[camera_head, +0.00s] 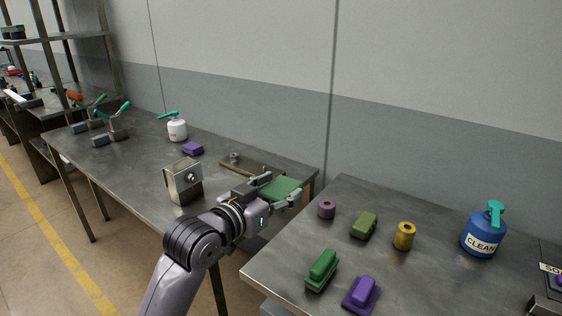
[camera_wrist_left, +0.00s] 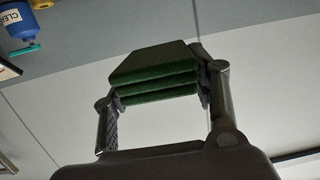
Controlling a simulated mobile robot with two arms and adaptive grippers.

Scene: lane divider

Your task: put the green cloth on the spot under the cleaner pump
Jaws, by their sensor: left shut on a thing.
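My left gripper (camera_head: 276,190) is shut on a green cloth (camera_head: 284,188), held in the air above the gap between the two tables. In the left wrist view the green cloth (camera_wrist_left: 155,75) is a folded, layered stack between the two fingers (camera_wrist_left: 158,88). The cleaner pump (camera_head: 482,235) is a blue bottle with a teal pump head and a CLEAN label, standing upright at the back right of the near table. It also shows in the left wrist view (camera_wrist_left: 18,20), at the top left corner. No marked spot is visible under it. My right gripper is not in view.
On the near table (camera_head: 300,245) stand a purple spool (camera_head: 327,209), an olive block (camera_head: 364,225), a yellow spool (camera_head: 404,235), and green (camera_head: 322,270) and purple (camera_head: 361,295) blocks. A white pump bottle (camera_head: 177,130) and metal box (camera_head: 184,181) are on the left table.

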